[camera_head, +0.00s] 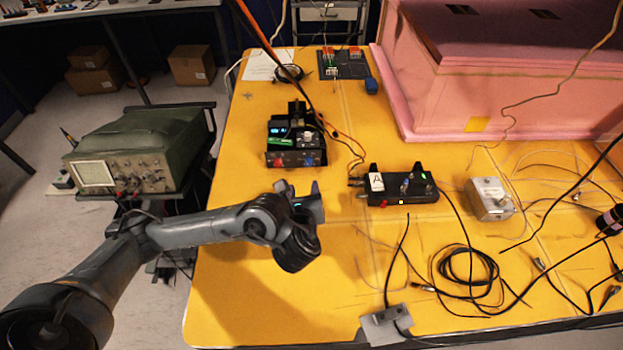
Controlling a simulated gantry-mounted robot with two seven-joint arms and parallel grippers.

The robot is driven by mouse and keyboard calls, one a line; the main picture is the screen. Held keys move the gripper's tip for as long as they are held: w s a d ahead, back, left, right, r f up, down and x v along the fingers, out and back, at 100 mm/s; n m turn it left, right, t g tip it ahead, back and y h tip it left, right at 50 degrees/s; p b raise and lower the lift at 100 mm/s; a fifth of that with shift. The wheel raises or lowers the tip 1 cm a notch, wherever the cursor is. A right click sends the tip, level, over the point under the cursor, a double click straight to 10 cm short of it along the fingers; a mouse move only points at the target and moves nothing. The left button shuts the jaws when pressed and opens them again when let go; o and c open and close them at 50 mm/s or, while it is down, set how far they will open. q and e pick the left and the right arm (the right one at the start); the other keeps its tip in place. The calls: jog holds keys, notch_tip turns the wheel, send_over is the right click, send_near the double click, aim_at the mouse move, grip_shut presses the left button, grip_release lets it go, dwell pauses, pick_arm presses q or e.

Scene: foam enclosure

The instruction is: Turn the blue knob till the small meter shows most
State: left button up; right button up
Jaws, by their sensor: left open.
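The blue knob (308,162) is a small blue spot on the front of a black instrument box (293,147) in the middle of the yellow table. A red knob (278,162) sits left of it. A small lit blue display (277,129) shows on the box top; it may be the small meter, but its reading is too small to make out. My left gripper (299,188) is open and empty, just in front of the box on the near side, apart from the knob. My right gripper is not in view.
A second black box (402,187) with a white label stands to the right, then a silver box (489,199). Loose cables (470,270) cover the table's right side. A pink foam enclosure (490,75) stands behind. A green oscilloscope (140,150) is at left.

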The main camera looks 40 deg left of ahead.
aim_at(309, 164)
pick_arm(q)
jog(key=shift+w+a, duration=0.1)
jog(key=shift+w, duration=0.2)
jog(key=shift+w+r+b, duration=0.1)
jog(key=shift+w+b, duration=0.2)
jog(key=b+x, duration=0.5)
jog(key=x, duration=0.3)
jog(key=shift+w+a, duration=0.15)
jog(key=shift+w, duration=0.15)
jog(key=shift+b+x, duration=0.65)
jog(key=shift+x, duration=0.15)
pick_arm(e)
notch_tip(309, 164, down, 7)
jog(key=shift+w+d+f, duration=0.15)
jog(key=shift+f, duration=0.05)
pick_arm(q)
grip_shut()
